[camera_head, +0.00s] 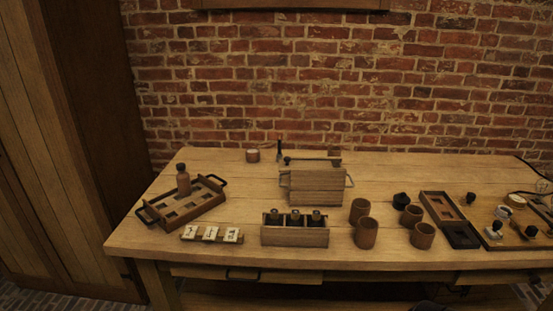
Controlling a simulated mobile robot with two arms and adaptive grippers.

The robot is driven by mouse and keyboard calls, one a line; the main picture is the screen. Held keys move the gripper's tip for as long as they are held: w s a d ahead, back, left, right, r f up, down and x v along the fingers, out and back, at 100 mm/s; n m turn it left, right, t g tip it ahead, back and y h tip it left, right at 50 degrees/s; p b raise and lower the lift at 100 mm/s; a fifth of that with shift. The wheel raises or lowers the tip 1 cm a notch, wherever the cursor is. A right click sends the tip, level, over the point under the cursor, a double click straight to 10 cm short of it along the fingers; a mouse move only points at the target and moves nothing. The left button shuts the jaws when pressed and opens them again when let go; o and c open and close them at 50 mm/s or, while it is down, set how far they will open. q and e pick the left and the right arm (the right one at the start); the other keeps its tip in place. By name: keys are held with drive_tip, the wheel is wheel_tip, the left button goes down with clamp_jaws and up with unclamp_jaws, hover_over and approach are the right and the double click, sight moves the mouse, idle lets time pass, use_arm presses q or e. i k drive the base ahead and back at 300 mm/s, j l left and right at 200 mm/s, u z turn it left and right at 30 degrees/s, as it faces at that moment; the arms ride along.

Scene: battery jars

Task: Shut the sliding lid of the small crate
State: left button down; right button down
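A small wooden crate (295,238) stands near the front middle of the table. It is open at the top, and three dark-topped jars (295,219) stand in a row in it. Behind it is a larger wooden box (317,190) with metal side handles and a dark bar (311,159) across its top. I cannot tell for sure which of the two has the sliding lid, and no lid is clearly visible on the front crate. Neither of my grippers shows in this view.
Three white cards (211,233) lie nearby. Several brown cups (366,233) stand right of the crate. Dark trays (461,235) and small tools fill the right side.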

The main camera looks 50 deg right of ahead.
sight(285, 165)
drive_tip(key=i+l+z, duration=0.45)
drive_tip(key=i+z, duration=0.15)
drive_tip(key=i, duration=0.25)
drive_tip(key=i+z, duration=0.3)
drive_tip(key=i, duration=0.15)
